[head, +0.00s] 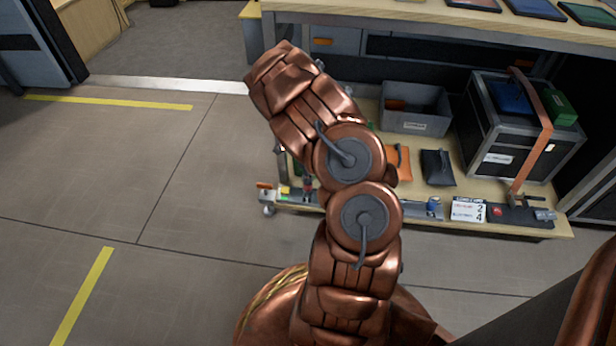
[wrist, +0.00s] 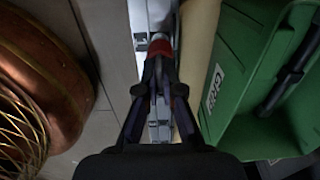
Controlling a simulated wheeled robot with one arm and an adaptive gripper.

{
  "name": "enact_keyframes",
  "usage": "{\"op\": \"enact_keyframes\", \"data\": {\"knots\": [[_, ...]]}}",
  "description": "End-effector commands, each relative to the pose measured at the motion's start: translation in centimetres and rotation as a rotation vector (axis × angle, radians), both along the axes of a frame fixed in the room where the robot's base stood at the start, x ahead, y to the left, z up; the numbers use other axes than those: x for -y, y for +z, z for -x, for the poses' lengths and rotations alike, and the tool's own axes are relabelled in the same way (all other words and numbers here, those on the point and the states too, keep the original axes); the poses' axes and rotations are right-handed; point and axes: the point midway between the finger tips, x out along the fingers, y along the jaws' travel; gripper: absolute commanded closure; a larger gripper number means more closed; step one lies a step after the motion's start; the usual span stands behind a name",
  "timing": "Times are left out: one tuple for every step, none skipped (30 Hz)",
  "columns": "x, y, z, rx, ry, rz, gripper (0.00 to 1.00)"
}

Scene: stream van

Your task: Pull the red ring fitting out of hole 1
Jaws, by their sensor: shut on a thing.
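My gripper (wrist: 160,62) shows in the wrist view with its dark fingers closed together on the red ring fitting (wrist: 160,45). Only a small red part of the fitting shows at the fingertips. It is over a pale grey strip (wrist: 140,15) with metal parts on it. Hole 1 is hidden behind the fingers and fitting, and I cannot tell whether the fitting is still seated in it. In the head view my copper arm covers the gripper and the fitting.
A green bin (wrist: 240,75) with a white label stands close right of my gripper. In the head view, a low wooden shelf (head: 540,230) holds a grey bin (head: 415,122), a black case (head: 560,160), pouches and a numbered card (head: 468,211). The floor (head: 150,240) at left is clear.

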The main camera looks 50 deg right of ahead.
Motion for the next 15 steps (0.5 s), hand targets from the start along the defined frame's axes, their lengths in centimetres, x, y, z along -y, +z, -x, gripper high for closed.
{"op": "enact_keyframes", "data": {"knots": [[0.0,0.1,0.0,0.0,0.0,0.0,1.0],[0.0,0.2,0.0,0.0,0.0,0.0,1.0],[0.0,0.3,0.0,0.0,0.0,0.0,1.0],[0.0,0.5,0.0,0.0,0.0,0.0,1.0],[0.0,0.6,0.0,0.0,0.0,0.0,1.0],[0.0,0.8,0.0,0.0,0.0,0.0,1.0],[0.0,0.9,0.0,0.0,0.001,0.0,1.0],[0.0,1.1,0.0,-0.001,0.001,0.001,1.0],[0.0,1.3,0.0,-0.001,0.001,0.001,1.0],[0.0,1.5,0.0,0.0,0.001,0.0,1.0],[0.0,1.6,0.0,0.0,0.001,0.0,1.0],[0.0,1.8,0.0,0.001,0.0,-0.001,1.0],[0.0,1.9,0.0,0.001,0.0,-0.001,1.0],[0.0,2.1,0.0,0.001,0.0,-0.001,1.0],[0.0,2.3,0.0,0.001,0.0,-0.001,1.0]]}}
